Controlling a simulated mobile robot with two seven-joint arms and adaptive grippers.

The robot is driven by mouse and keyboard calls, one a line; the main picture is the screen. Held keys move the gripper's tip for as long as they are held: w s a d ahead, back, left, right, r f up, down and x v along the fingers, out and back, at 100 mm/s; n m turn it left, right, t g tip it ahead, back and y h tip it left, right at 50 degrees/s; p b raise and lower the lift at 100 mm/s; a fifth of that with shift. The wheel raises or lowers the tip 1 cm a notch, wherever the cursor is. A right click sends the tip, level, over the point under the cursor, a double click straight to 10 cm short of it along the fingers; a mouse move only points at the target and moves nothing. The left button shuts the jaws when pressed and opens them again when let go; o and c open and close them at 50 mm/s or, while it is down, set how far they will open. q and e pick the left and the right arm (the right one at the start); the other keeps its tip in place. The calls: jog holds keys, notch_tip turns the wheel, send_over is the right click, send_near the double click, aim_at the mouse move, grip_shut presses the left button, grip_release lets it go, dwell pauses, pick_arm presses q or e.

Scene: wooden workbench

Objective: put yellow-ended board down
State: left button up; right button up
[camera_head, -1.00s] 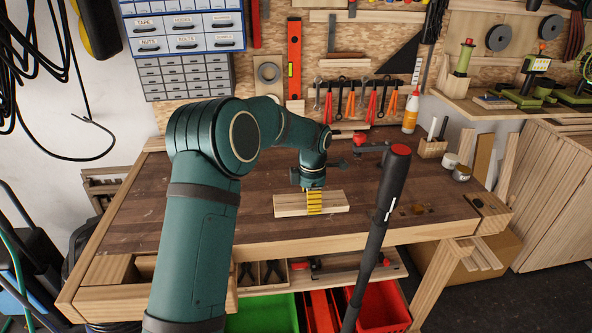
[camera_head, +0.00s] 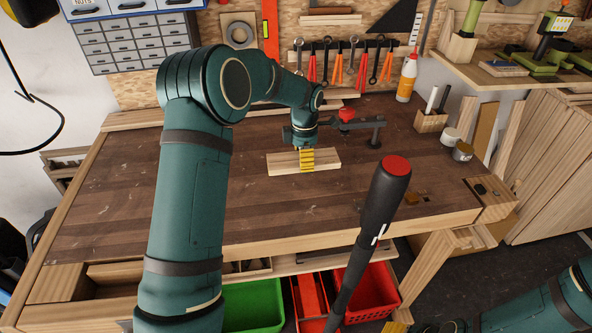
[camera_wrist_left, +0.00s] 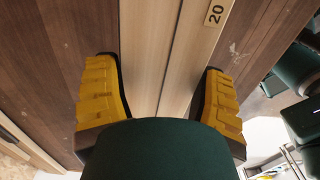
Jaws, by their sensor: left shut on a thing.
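A light wooden board (camera_head: 327,160) lies level at the middle of the workbench in the head view. My left gripper (camera_head: 307,161) comes down over it with its yellow fingers shut on its sides. In the left wrist view the pale board (camera_wrist_left: 148,55) runs between the two yellow fingers of the left gripper (camera_wrist_left: 160,105), and a label reads "20". I see no yellow end on the board; the yellow there is my fingers. Whether it touches the bench is hard to tell. My right gripper (camera_head: 397,326) shows only partly at the bottom edge.
The workbench top (camera_head: 240,205) is mostly clear around the board. Red and green bins are below.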

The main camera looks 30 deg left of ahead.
aim_at(303, 179)
pick_arm(q)
notch_tip(303, 179, down, 7)
jog(key=shift+w+r+b, duration=0.1)
jog(key=shift+r+b, duration=0.05)
jog(key=shift+b, duration=0.35)
jog(key=o, duration=1.2)
jog(key=shift+r, duration=0.1)
notch_tip(303, 179, up, 12)
jog(key=shift+p, duration=1)
